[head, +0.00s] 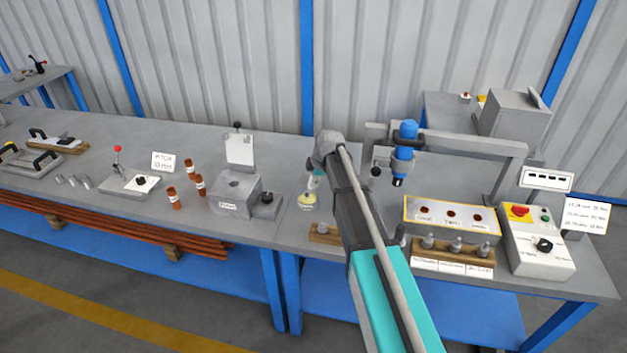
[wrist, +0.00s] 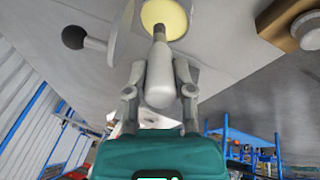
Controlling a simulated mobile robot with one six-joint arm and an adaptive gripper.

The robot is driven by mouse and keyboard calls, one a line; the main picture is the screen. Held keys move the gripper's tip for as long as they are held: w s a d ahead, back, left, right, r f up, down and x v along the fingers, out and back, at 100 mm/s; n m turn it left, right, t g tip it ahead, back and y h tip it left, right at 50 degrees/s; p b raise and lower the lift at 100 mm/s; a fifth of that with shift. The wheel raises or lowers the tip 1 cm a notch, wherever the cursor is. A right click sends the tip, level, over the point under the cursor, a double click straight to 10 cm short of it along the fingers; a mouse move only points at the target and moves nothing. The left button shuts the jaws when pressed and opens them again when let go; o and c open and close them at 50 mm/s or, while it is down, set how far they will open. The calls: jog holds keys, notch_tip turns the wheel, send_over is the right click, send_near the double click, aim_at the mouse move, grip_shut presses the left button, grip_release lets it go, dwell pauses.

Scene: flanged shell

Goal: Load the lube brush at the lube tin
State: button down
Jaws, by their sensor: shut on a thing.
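The lube tin (head: 307,202) is a small round tin with a pale yellow top, standing on the bench left of my arm in the head view. In the wrist view its yellow face (wrist: 176,16) shows at the top middle. My gripper (wrist: 158,80) is shut on the lube brush (wrist: 159,85), which has a pale, rounded handle and a darker neck. The brush points at the tin, and its tip end overlaps the yellow face. I cannot tell if the bristles touch the lube. In the head view my gripper (head: 316,180) is just above the tin, small and partly hidden by my arm.
A grey block fixture (head: 235,195) and a small dark-knobbed part (head: 266,204) stand left of the tin. A wooden holder (head: 325,234) sits in front of it. Right of my arm are a blue-headed press (head: 405,150), a yellow-edged panel (head: 452,214) and a control box (head: 538,245).

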jog(key=shift+f+b, duration=0.5)
dwell(1.9)
jog(key=shift+r, duration=0.15)
jog(key=shift+r+p, duration=3.35)
jog(key=shift+p, duration=0.2)
